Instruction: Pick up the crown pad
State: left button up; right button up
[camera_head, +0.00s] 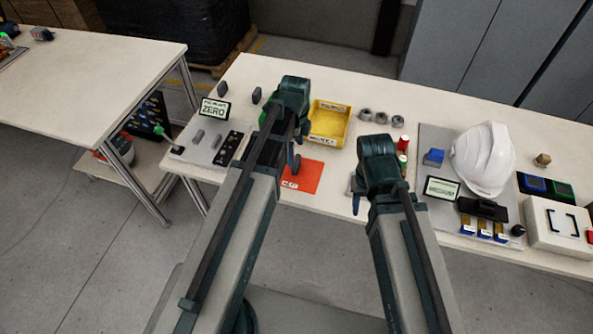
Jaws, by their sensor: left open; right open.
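I cannot tell for sure which thing is the crown pad. Small dark pads (236,94) stand at the back left of the table, and small grey pieces (197,136) lie on a grey board to the left. A white helmet shell (482,158) sits on a grey mat at the right. My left gripper (294,158) is open and empty above the table near an orange mat (308,177). My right gripper (358,196) is open near the front edge, left of the helmet's mat. My arms hide part of the table.
A yellow bin (327,122) stands behind the orange mat. Several grey round parts (381,118) stand to its right. A white box (556,225) and blue and green trays (535,184) are at the far right. Another table (90,85) is at the left.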

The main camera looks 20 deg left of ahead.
aim_at(297, 160)
pick_arm(q)
jog(key=shift+f, duration=0.25)
notch_tip(297, 160, down, 5)
jog(key=b, duration=0.5)
jog(key=shift+s+d, duration=0.1)
jog(key=shift+d, duration=0.05)
jog(key=c, duration=1.3)
jog(key=shift+r, duration=0.15)
